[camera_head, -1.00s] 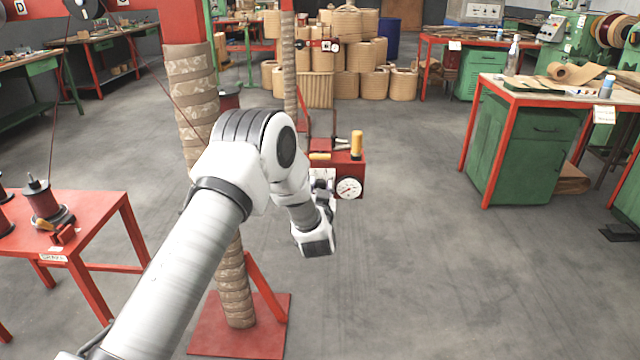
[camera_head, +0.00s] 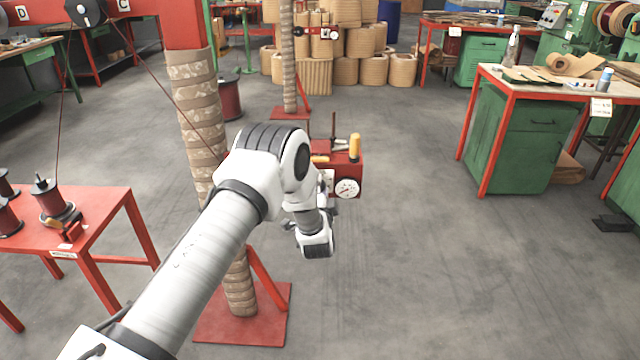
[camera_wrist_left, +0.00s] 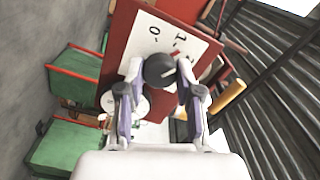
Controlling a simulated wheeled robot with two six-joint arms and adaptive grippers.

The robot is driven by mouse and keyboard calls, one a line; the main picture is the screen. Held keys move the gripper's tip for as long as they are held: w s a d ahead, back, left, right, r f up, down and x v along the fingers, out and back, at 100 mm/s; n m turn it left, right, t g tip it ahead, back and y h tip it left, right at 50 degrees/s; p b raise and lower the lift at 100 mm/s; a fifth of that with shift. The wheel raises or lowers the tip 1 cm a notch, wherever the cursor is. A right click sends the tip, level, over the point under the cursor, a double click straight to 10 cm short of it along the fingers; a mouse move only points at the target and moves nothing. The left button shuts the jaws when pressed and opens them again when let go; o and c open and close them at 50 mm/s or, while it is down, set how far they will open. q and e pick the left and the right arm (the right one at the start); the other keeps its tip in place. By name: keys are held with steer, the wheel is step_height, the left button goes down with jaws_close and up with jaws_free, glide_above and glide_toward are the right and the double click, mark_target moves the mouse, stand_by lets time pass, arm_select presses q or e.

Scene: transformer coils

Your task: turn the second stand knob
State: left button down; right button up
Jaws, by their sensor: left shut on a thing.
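The red box (camera_head: 352,172) with a round white gauge (camera_head: 347,188) shows beyond my arm in the head view. My left gripper (camera_wrist_left: 158,82) has its two fingers on either side of the knob and is shut on it. In the head view my arm hides the knob and most of the gripper. My right gripper is in neither view.
A wrapped post (camera_head: 193,105) on a red base plate (camera_head: 240,328) stands left of the box, close by my arm. A red table (camera_head: 100,215) with spools is at left. A green cabinet bench (camera_head: 515,140) is at right. Floor between is clear.

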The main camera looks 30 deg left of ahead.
arm_select(q)
steer(key=shift+m+p, duration=1.2)
steer(key=shift+m, duration=2)
steer(key=shift+f, duration=0.1)
steer(key=c, duration=0.8)
jaws_free()
steer(key=v, duration=1.2)
